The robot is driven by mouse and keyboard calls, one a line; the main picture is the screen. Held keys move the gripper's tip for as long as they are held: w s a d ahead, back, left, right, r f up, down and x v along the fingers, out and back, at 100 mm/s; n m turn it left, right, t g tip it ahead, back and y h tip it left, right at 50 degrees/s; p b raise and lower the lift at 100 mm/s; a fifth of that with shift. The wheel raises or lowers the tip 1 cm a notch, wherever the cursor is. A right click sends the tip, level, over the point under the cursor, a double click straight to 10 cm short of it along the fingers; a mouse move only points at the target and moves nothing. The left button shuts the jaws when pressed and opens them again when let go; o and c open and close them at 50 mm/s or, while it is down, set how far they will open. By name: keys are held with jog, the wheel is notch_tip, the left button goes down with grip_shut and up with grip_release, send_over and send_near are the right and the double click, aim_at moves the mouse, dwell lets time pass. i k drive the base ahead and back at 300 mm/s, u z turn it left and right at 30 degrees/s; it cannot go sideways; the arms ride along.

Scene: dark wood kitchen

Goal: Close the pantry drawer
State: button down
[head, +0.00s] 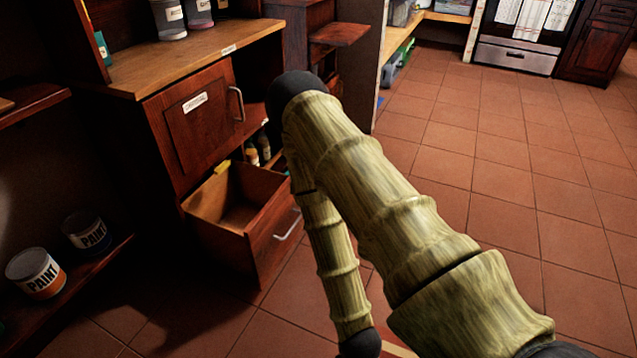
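An open wooden drawer (262,236) juts out of the dark wood cabinet, low down and left of centre in the head view. Its inside looks empty, and a metal handle (288,226) is on its front panel. A yellow tag sits at its back edge. My arm (385,205) crosses the middle of the view, bends at a black joint and runs down to the right of the drawer. My gripper is not visible; the arm's lower end leaves the picture at the bottom.
Paint cans (36,272) sit on a low shelf at left. Tiled floor (540,190) is clear at right.

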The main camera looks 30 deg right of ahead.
aim_at(245, 218)
jog(key=u, duration=0.5)
jog(key=i, duration=0.9)
jog(key=z, duration=2.2)
